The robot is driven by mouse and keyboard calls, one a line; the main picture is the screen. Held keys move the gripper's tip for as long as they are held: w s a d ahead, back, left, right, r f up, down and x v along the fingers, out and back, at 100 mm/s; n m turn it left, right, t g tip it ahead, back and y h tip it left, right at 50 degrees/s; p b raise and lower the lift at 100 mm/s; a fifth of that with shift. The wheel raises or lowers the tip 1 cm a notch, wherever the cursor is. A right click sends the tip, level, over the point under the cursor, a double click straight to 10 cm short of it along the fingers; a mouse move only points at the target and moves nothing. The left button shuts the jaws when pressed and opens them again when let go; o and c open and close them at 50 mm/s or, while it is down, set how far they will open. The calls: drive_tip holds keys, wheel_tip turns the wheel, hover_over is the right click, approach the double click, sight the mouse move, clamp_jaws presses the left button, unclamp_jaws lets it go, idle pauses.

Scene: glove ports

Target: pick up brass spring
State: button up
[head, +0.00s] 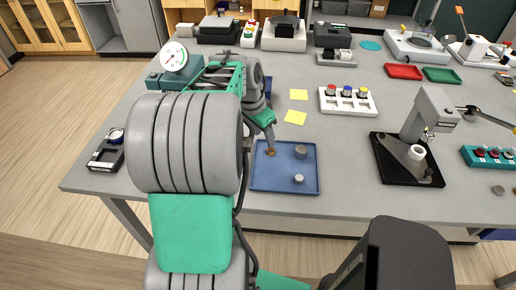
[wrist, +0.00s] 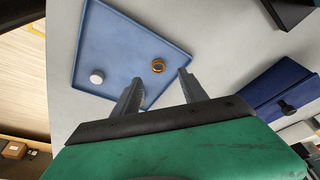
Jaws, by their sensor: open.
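My gripper (wrist: 159,77) is open and empty. In the head view my gripper (head: 271,138) is close to the spring; the exact gap cannot be told.
A grey cylinder (head: 300,151) and a smaller pale cylinder (head: 299,179) share the tray. Yellow notes (head: 295,117), a white button box (head: 347,101) and a black-based press (head: 408,165) stand beyond and to the right. Bare grey table lies between tray and press.

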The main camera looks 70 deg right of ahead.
sight(271, 150)
drive_tip(key=b+x, duration=0.1)
drive_tip(key=x, duration=0.1)
drive_tip(key=b+x, duration=0.1)
drive_tip(key=x, duration=0.2)
drive_tip(key=b+x, duration=0.2)
drive_tip(key=shift+s+d+f, duration=0.2)
drive_tip(key=shift+s+f, duration=0.15)
drive_tip(key=shift+r, duration=0.1)
drive_tip(key=shift+c, duration=0.4)
clamp_jaws()
